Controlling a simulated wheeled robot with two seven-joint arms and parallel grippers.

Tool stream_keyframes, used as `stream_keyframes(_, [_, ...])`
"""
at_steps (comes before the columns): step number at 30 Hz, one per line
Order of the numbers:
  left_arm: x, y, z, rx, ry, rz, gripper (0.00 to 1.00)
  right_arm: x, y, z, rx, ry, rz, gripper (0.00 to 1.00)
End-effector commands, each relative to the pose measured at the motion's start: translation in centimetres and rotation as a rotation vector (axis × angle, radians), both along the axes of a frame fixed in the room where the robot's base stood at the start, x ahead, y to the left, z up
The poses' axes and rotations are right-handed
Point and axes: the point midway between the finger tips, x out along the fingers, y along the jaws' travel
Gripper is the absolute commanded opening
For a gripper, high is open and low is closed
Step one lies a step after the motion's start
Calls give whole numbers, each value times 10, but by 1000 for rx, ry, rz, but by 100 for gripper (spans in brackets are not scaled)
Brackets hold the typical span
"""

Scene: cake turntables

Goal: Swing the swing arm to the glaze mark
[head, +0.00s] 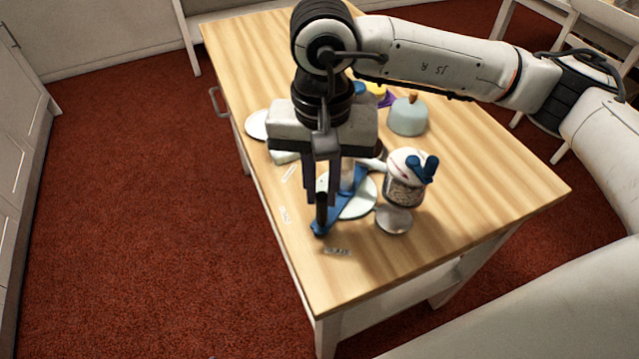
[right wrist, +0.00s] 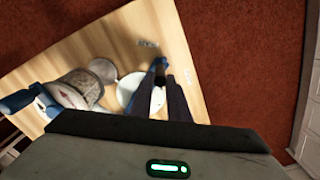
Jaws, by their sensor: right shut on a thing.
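The blue swing arm (head: 349,200) reaches from a post at the white round plate (head: 362,207) toward the table's left front. A dark upright handle (head: 321,212) stands at its outer end. My right gripper (head: 321,200) points down and is shut on this handle. In the right wrist view the handle (right wrist: 160,70) shows beyond my fingers. Small printed labels lie on the table: one (head: 337,251) just in front of the arm's end, one (head: 284,215) to its left and one (head: 289,173) farther back. Their words are too small to read. My left gripper is out of view.
A clear jar with a pale lid and blue handle (head: 405,185) stands right of the plate, with a small white disc (head: 394,221) before it. A pale blue dome (head: 408,116) stands farther back. The wooden table (head: 480,185) is clear at the right.

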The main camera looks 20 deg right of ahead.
Motion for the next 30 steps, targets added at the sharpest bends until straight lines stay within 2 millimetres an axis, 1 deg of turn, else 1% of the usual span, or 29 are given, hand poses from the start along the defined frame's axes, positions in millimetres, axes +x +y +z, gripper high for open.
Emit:
stream_keyframes(1, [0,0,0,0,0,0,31,2,0,3,1,-8,-2,1])
stream_keyframes(5, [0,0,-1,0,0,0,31,0,-3,3,1,-8,-2,1])
stream_keyframes(16, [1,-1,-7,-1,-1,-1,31,-15,-21,2,1,-10,-4,1])
stream_keyframes(25, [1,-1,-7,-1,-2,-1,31,-17,-22,3,2,-9,-3,1])
stream_keyframes(30, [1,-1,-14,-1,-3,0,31,-19,-25,0,1,-10,-3,1])
